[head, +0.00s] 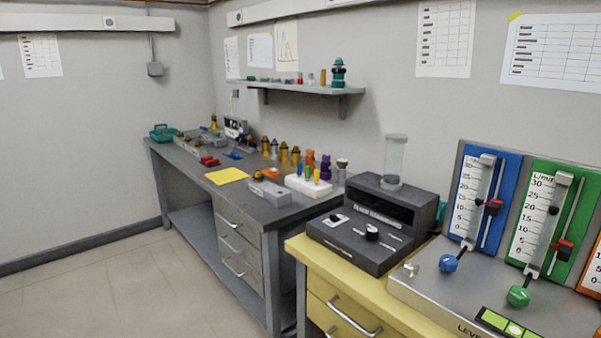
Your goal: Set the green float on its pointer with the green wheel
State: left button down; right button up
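The green flowmeter panel (570,200) stands at the right, with a clear tube and an L/min scale. The red and black pointer (563,251) is on a slide rod right of the tube, lower than the float, around the 5 to 10 marks. The green wheel (518,296) is on a stalk at the base below the tube, with nothing touching it. Neither gripper shows in the head view.
A blue panel (465,190) with a blue wheel (448,263) stands left of the green one. An orange panel (592,272) is cut off at the right edge. A green level (505,328) lies on the metal base. A dark grey machine (370,225) stands to the left.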

aim_at(520, 295)
jog(key=z, duration=1.35)
